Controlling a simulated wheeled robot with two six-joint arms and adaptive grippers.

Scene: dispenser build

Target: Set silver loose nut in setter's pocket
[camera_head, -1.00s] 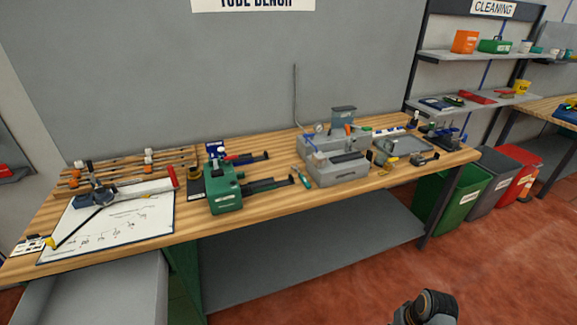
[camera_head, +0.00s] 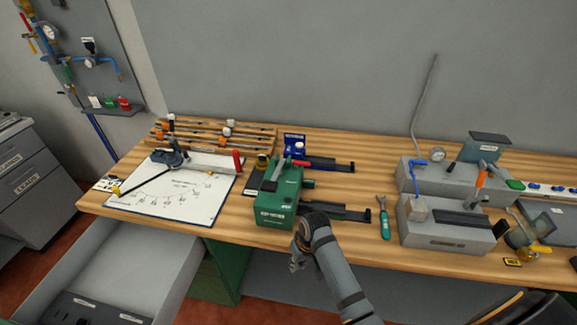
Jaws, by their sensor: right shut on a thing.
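The green setter (camera_head: 279,197) stands on the bench left of centre, with a pale label on its front and dark bars reaching to its right. Its pocket cannot be made out. My right gripper (camera_head: 297,262) is just in front of the bench edge, below the setter in the picture and apart from it. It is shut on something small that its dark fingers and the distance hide. No silver loose nut can be picked out on the bench. My left gripper is not in view.
A drawing sheet (camera_head: 172,197) and a wooden rack (camera_head: 213,137) are on the left. A blue box (camera_head: 294,146) stands behind the setter. A teal-handled wrench (camera_head: 384,222) lies to its right, before a grey fixture (camera_head: 444,226). An open drawer (camera_head: 135,270) juts out at lower left.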

